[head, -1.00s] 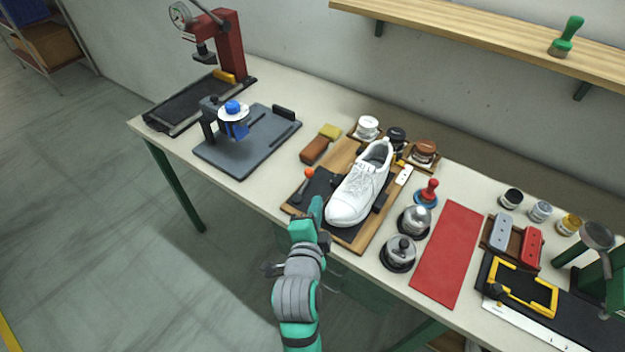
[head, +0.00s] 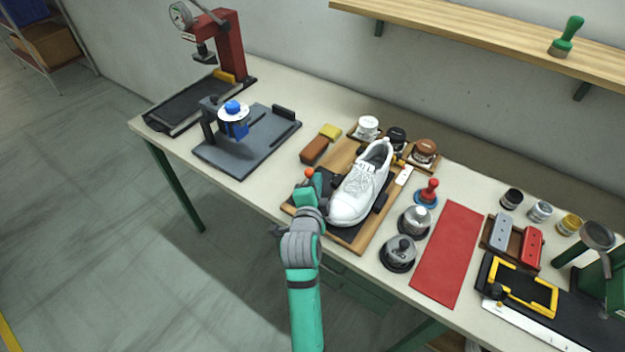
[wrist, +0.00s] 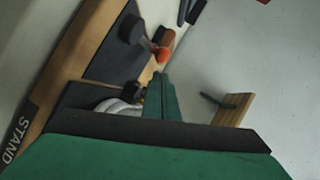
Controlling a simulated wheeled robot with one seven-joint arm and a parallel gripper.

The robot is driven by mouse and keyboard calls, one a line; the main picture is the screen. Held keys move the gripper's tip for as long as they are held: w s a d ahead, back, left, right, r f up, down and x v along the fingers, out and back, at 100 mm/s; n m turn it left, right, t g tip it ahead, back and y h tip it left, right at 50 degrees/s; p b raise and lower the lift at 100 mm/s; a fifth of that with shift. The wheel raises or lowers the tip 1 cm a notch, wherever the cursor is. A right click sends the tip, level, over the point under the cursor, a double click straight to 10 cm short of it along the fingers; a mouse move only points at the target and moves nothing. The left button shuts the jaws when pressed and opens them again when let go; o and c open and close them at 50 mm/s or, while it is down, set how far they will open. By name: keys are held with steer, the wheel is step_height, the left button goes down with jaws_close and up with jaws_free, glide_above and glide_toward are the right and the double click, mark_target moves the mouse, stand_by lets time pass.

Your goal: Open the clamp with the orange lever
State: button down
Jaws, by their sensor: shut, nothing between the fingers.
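The orange lever knob (head: 309,172) shows just past my gripper at the left side of the wooden stand (head: 371,232). In the wrist view the orange knob (wrist: 161,54) is on a short arm beside a dark clamp block, a little beyond my fingertips. A white shoe (head: 358,190) lies on the stand's black pad. My gripper (head: 317,182) is shut and empty, over the left part of the stand between lever and shoe. In the wrist view its green fingers (wrist: 159,85) point toward the knob; I cannot tell whether they touch it. My gripper hides most of the lever in the head view.
A brown and yellow brush block (head: 314,150) lies behind the lever. A grey plate with a blue-topped fixture (head: 233,118) stands left. Round metal tins (head: 398,253) and a red mat (head: 447,255) are to the right. Bare table lies left of the stand.

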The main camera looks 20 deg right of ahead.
steer(key=shift+w+a+f, duration=0.2)
steer(key=shift+w, duration=0.25)
steer(key=shift+w+a+f, duration=0.15)
steer(key=shift+w+f, duration=0.05)
steer(key=shift+w, duration=0.2)
